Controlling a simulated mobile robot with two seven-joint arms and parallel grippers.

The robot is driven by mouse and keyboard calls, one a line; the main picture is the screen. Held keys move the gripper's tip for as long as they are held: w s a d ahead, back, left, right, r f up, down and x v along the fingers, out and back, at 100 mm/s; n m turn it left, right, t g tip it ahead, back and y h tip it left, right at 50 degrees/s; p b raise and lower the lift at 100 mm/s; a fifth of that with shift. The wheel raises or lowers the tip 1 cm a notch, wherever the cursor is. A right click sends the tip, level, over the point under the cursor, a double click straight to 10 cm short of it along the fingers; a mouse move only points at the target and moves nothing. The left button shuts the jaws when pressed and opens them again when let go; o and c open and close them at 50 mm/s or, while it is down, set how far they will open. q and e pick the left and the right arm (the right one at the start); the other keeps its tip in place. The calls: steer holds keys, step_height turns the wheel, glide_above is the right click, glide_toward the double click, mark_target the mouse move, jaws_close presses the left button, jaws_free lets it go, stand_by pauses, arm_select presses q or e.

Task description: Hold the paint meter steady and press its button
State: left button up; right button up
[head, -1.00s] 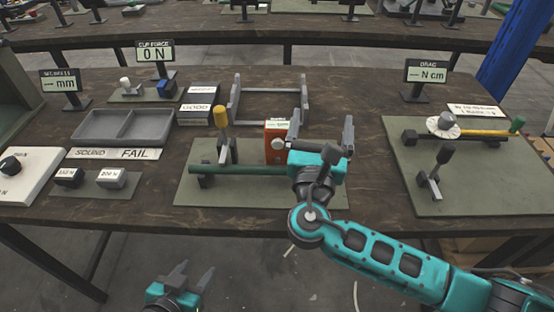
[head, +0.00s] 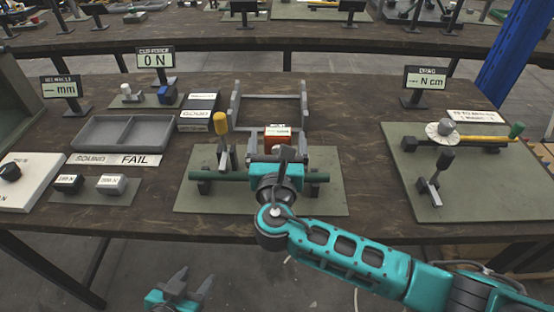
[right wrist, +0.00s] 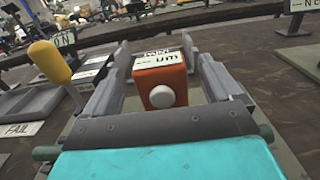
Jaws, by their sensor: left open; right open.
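The paint meter is an orange box (head: 278,137) with a white display on top. In the right wrist view it (right wrist: 161,82) shows a round pale button (right wrist: 161,96) on the face toward me. My right gripper (head: 278,158) is open just in front of the meter. In the right wrist view its two grey fingers stand left and right of the meter, with gaps visible on both sides. In the head view my wrist partly hides the meter's lower part. My left gripper (head: 187,284) is open and empty, low in front of the table edge, far from the meter.
A green bar (head: 230,176) lies across the green mat (head: 210,202) under my right wrist, with a yellow-handled lever (head: 221,125) left of the meter. A grey frame (head: 236,107) stands behind the meter. A grey two-part tray (head: 122,132) is at left.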

steer(key=shift+w, duration=1.35)
steer(key=c, duration=1.1)
arm_select(q)
jaws_close()
arm_select(e)
steer(key=shift+c, duration=0.2)
